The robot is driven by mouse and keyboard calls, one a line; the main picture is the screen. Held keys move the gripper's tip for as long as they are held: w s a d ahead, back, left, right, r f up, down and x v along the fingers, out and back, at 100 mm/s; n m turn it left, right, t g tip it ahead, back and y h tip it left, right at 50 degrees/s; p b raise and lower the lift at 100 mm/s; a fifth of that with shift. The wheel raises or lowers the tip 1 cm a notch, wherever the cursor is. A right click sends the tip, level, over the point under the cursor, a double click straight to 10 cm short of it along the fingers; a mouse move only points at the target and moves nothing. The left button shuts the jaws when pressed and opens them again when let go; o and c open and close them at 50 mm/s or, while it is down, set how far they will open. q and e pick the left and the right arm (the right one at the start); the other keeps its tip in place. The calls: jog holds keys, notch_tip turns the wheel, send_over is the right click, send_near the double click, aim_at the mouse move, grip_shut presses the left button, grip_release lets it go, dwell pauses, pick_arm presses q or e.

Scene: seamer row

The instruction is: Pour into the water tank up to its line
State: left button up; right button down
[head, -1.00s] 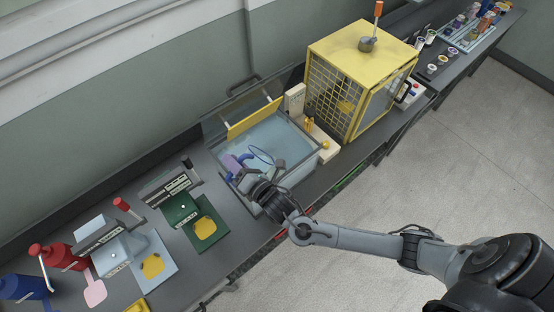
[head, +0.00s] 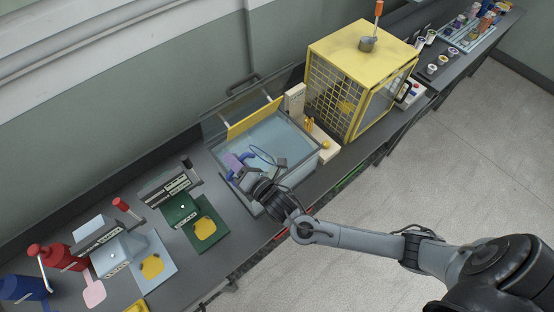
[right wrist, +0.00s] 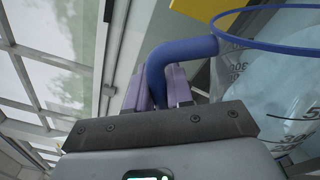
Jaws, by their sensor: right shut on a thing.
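The water tank (head: 303,172) is an open grey-walled basin with pale blue water, in the middle of the bench in the head view. I cannot make out its line. My right gripper (head: 238,162) is over the near left part of the tank, shut on the blue handle of a clear measuring jug. In the right wrist view the handle (right wrist: 183,51) sits between the purple finger pads, and the jug (right wrist: 262,92) shows a blue rim and printed marks. In the head view the jug is small and partly hidden; its contents and exact tilt are unclear. My left gripper is not in view.
A yellow flap (head: 254,117) stands along the tank's back edge. A yellow mesh-sided cabinet (head: 340,52) stands right of the tank. A green seamer (head: 180,208) and a pale blue one (head: 118,252) stand to the left. A grey floor lies in front of the bench.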

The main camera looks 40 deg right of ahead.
jog(key=shift+d+r, duration=0.1)
dwell(0.4)
jog(key=shift+d+m, duration=0.15)
jog(key=shift+m, duration=0.15)
dwell(0.5)
